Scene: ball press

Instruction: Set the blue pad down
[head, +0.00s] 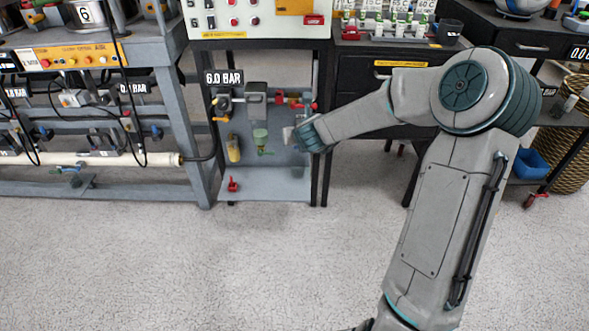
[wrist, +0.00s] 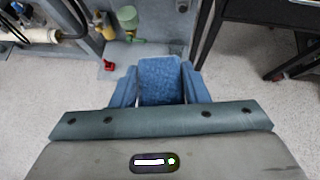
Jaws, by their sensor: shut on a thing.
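The blue pad (wrist: 160,82) shows in the wrist view as a textured blue block between the two blue fingers of my gripper (wrist: 158,72). My gripper is shut on it, one finger at each side. The pad is held over or near the grey lower panel and pale floor; its height cannot be told. In the head view, my gripper (head: 291,136) reaches left in front of the panel under the control box. The pad cannot be made out clearly there.
A red fitting (head: 232,184) lies on the grey base plate (head: 270,188), also left of my gripper in the wrist view (wrist: 109,66). Yellow and green parts (head: 260,138) stand behind. A black cabinet (head: 360,90) is at right. Open pale floor (head: 200,270) lies in front.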

